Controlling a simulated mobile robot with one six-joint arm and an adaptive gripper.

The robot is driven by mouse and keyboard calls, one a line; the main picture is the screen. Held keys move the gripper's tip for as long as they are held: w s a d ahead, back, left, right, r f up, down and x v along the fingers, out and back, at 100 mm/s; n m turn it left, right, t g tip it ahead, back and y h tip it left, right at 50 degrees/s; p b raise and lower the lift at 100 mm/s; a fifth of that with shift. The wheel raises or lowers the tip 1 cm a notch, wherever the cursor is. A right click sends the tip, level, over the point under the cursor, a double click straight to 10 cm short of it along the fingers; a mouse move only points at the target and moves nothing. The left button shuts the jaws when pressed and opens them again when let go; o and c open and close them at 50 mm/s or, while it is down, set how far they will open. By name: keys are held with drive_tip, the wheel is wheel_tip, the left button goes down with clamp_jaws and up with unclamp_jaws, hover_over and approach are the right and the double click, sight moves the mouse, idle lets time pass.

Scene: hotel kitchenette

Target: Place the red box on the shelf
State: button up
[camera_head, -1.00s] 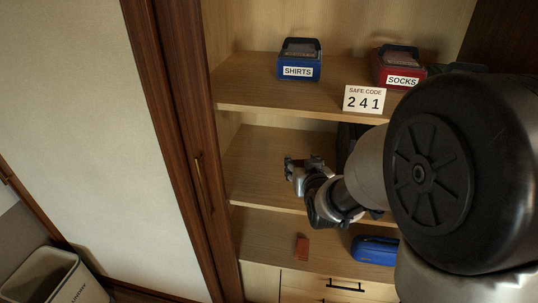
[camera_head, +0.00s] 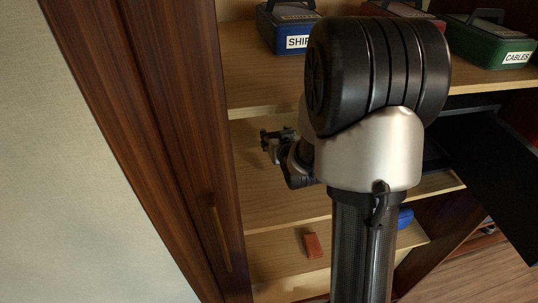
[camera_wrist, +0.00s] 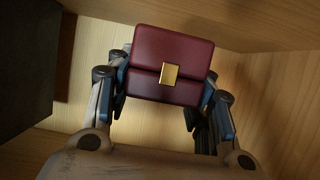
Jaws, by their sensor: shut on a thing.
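A dark red box (camera_wrist: 172,50) with a gold clasp is between the fingers of my gripper (camera_wrist: 163,92) in the wrist view. The gripper is shut on it. In the head view my gripper (camera_head: 270,143) is inside the middle compartment of the wooden shelf unit, over the left part of the middle shelf (camera_head: 260,195). The held box cannot be made out there. I cannot tell whether it touches the shelf board. A small orange-red block (camera_head: 312,245) lies on the shelf below.
The upper shelf (camera_head: 250,92) holds a blue SHIRTS box (camera_head: 280,35), a red box (camera_head: 385,8) and a green CABLES box (camera_head: 490,42). A blue item (camera_head: 405,217) is partly hidden on the lower shelf. A dark panel (camera_head: 495,175) juts out at right. A wooden door (camera_head: 160,130) stands at left.

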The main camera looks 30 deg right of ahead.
drive_tip(key=shift+f+b, duration=0.85)
drive_tip(key=shift+f, duration=1.75)
drive_tip(key=shift+f, duration=0.2)
drive_tip(key=o, duration=1.1)
drive_tip(key=shift+w+r, duration=0.1)
drive_tip(key=shift+r, duration=0.1)
